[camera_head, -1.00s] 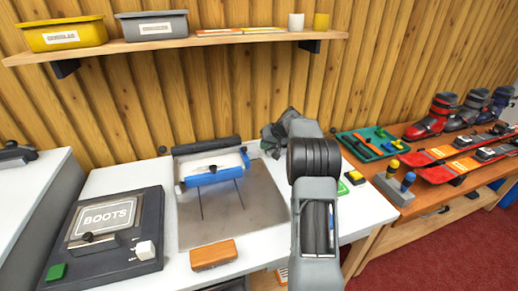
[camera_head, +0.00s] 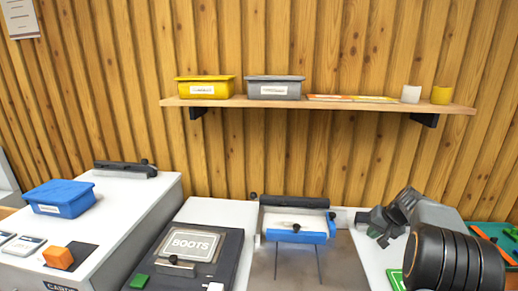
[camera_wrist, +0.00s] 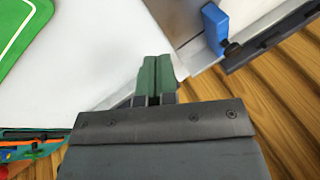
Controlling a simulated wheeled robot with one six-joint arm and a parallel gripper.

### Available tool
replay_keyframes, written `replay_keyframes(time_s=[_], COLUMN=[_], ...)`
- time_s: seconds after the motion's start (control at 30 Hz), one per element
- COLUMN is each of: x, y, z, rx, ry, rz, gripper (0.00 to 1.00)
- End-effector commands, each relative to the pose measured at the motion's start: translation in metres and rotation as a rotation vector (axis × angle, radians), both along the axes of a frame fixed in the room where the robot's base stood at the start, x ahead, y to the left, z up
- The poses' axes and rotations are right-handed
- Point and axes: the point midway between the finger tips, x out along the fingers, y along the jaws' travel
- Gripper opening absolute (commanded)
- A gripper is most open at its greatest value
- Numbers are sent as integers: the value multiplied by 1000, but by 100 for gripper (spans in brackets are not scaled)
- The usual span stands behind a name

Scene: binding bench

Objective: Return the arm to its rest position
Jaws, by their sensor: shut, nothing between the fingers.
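My gripper (camera_head: 381,236) is raised over the white bench top at the right of the head view, with my dark-banded arm beside it. In the wrist view its two green-tipped fingers (camera_wrist: 158,72) are together with nothing between them. They point over the white surface, between a green-edged mat (camera_wrist: 22,30) and a metal plate with a blue part (camera_wrist: 215,25). The fingertips look clear of both, though the height above the bench is hard to tell.
The metal plate with its blue bar (camera_head: 297,237) is left of my gripper. A BOOTS panel (camera_head: 192,245) and a blue bin (camera_head: 60,197) are farther left. A shelf (camera_head: 350,104) with a yellow bin (camera_head: 205,90) and grey bin (camera_head: 274,88) is above. A green tray (camera_head: 490,235) is at right.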

Motion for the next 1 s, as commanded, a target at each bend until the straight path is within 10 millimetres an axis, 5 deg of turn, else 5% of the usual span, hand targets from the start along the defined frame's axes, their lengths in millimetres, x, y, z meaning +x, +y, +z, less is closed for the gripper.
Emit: replay_keyframes(time_s=[0.3,0.5,0.7,1.0], x=[-136,-210,-246,-249], y=[133,186,215,233], z=[47,68,88,113], rx=[-196,-320,-383,-400], ry=[189,166,88,-1], rz=[104,240,356,416], gripper=[0,0,0,0])
